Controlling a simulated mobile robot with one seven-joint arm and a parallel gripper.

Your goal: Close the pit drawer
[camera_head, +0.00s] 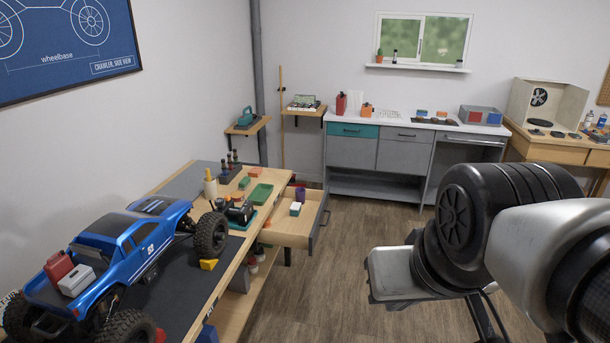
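An open wooden drawer (289,233) sticks out to the right from the far end of the workbench on the left, and I take it to be the pit drawer. Its dark handle (318,231) is on the grey front, which faces right. A white-and-green box and a purple item stand inside it. My arm fills the lower right of the picture. The fingers of my gripper cannot be made out, so I cannot see whether it is open or shut. A clear stretch of floor shows between the arm and the drawer.
The workbench (225,268) carries a blue crawler truck (125,250), trays and bottles. A grey cabinet (405,157) with a teal drawer stands along the back wall. A wooden table (560,150) is at the far right. The wooden floor (350,270) in the middle is free.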

